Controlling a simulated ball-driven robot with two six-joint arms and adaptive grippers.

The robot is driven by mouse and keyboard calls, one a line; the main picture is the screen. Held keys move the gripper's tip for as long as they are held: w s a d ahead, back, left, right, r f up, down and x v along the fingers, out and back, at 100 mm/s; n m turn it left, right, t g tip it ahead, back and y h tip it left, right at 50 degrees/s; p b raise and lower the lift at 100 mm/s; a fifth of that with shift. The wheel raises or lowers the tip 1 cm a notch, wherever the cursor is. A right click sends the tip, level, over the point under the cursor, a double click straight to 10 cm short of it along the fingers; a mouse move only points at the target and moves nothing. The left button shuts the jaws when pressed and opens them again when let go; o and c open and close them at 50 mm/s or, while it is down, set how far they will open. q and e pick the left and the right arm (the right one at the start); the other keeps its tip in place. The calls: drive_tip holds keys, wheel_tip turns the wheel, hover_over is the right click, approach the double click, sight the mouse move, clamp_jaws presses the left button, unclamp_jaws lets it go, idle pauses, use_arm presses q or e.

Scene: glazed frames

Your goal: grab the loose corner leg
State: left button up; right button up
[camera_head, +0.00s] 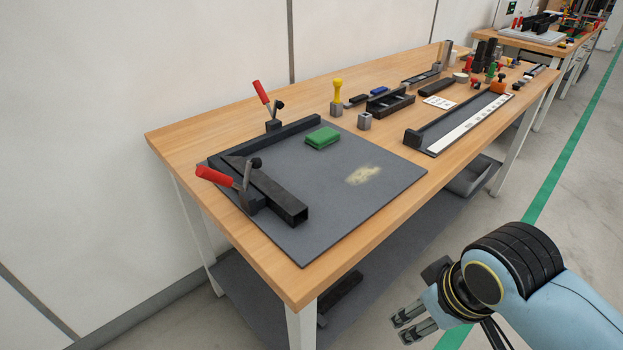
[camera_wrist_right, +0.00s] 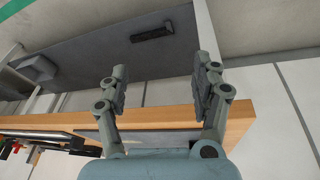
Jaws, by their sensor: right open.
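A dark square tube (camera_head: 280,196), which looks like the corner leg, lies on the grey mat (camera_head: 325,235) at the near left of the bench. One open end faces the front, and a red-handled clamp (camera_head: 222,180) stands at it. Whether the clamp presses on it I cannot tell. A second dark piece (camera_head: 343,294) lies on the shelf under the bench; it also shows in the right wrist view (camera_wrist_right: 152,31). My right gripper (camera_head: 401,327) is open and empty, off the bench's front side, well away from both pieces. My left gripper is not in view.
A dark bar (camera_head: 290,136) runs along the mat's back edge, with another red-handled clamp (camera_head: 266,104) behind it. A green block (camera_head: 322,137) sits on the mat. Fixtures and small parts crowd the bench's far end. The mat's front right is clear.

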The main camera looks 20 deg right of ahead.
drive_tip(key=w+a+r+p, duration=0.1)
drive_tip(key=w+a+r, duration=0.1)
drive_tip(key=w+r, duration=0.4)
drive_tip(key=n+y, duration=0.2)
drive_tip(key=n, duration=0.1)
approach(288, 202)
drive_tip(key=shift+t, duration=0.4)
drive_tip(key=f, duration=0.2)
drive_tip(key=a+f+p, duration=0.1)
drive_tip(key=f, duration=0.1)
drive_tip(key=shift+w+f, duration=0.1)
drive_tip(key=shift+w, duration=0.15)
drive_tip(key=x, duration=0.5)
drive_tip(key=shift+w+d+f, duration=0.25)
drive_tip(key=shift+d+f, duration=0.05)
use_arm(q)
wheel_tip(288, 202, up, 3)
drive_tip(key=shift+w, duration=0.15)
use_arm(e)
drive_tip(key=shift+r, duration=0.1)
clamp_jaws()
